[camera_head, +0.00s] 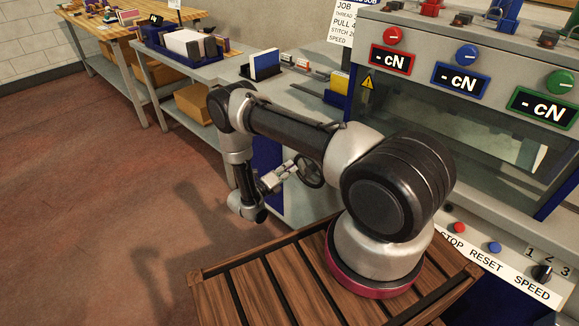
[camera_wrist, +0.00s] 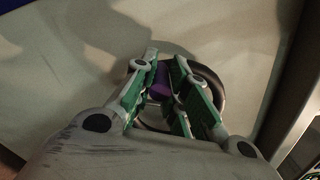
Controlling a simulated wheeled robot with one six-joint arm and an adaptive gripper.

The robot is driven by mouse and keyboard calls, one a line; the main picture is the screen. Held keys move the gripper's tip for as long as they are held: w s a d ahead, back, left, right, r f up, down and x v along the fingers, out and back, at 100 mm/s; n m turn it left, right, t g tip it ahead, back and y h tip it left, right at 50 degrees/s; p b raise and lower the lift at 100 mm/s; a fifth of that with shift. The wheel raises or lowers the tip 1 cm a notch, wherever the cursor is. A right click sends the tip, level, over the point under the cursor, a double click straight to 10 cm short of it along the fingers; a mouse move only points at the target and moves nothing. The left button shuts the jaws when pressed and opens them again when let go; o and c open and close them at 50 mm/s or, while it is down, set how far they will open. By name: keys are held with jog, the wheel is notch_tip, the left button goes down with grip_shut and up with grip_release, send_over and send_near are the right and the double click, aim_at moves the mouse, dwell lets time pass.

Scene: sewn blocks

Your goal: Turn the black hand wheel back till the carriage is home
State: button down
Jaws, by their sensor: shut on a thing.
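The black hand wheel (camera_head: 310,172) is on the front of the grey machine, partly hidden behind my arm and gripper. In the wrist view its dark rim (camera_wrist: 218,82) shows around and behind the fingers. My gripper (camera_head: 288,168) is at the wheel. In the wrist view my gripper (camera_wrist: 166,64) has its green-lined fingers shut on a purple piece (camera_wrist: 160,82), seemingly the wheel's handle. The fingers hide most of the wheel's middle. I cannot make out which part is the carriage, or where it stands.
A blue and white block (camera_head: 265,66) and a yellow and blue block (camera_head: 336,90) stand on the machine's top. The red, blue and green cN displays (camera_head: 460,78) are at right. Workbenches (camera_head: 135,60) stand at back left. The floor (camera_head: 80,190) at left is clear.

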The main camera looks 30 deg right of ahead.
aim_at(300, 179)
jog(key=f+n, duration=0.2)
jog(key=n, duration=0.1)
jog(key=shift+s, duration=0.2)
jog(key=shift+s+d+f+n, duration=0.2)
jog(key=shift+s+f+n, duration=0.35)
jog(key=shift+n, duration=0.75)
jog(key=shift+s+d+f+n, duration=0.15)
jog(key=shift+s+f+n, duration=0.35)
jog(key=shift+n, duration=0.8)
jog(key=shift+s+d+f+n, duration=0.25)
jog(key=shift+f+n, duration=0.45)
jog(key=shift+n, duration=0.6)
jog(key=shift+s, duration=0.1)
jog(key=c, duration=1.5)
grip_release()
jog(key=shift+o, duration=0.7)
jog(key=shift+a, duration=0.4)
jog(key=v, duration=1.1)
jog(key=shift+s, duration=0.2)
